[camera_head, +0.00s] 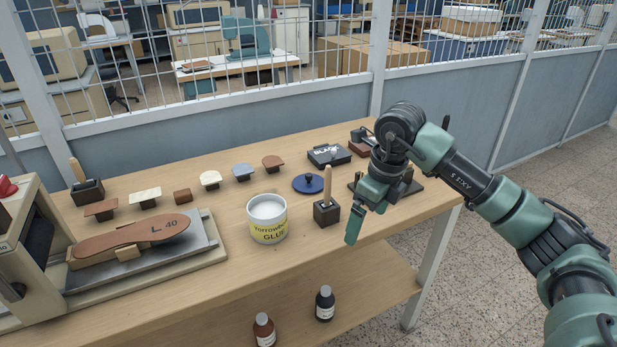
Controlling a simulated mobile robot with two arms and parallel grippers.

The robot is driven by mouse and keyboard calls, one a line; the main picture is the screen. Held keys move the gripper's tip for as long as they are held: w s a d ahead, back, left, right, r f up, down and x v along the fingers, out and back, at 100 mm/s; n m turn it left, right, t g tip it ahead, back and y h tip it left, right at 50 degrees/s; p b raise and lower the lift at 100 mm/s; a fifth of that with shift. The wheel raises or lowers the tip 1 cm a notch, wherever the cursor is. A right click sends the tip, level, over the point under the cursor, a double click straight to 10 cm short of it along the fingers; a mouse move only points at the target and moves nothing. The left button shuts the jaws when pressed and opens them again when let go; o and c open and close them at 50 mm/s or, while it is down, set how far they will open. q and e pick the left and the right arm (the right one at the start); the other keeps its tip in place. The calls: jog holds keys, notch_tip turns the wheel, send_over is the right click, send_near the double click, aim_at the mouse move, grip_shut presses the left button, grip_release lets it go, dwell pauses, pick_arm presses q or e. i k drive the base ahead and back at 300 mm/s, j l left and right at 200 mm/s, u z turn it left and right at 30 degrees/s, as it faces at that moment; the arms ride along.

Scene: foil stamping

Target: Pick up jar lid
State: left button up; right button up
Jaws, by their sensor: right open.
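The jar lid (308,184) is a dark blue disc with a small knob on top. It lies flat on the wooden table, behind and to the right of the open glue jar (268,232), which is white with a yellow label. My right gripper (366,212) is open and empty to the right of the lid, apart from it. One green finger points down near the table's front edge, and the other finger is partly hidden. My left gripper is not in view.
A wooden-handled block tool (327,211) stands between the lid and my right gripper. A dark box (329,155) lies behind the lid. Several small stamps line the back. A stamping machine (28,240) with a brown sole (130,239) is at left. Two bottles (325,304) (264,330) stand on the lower shelf.

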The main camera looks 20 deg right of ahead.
aim_at(307, 183)
jog(key=i, duration=1)
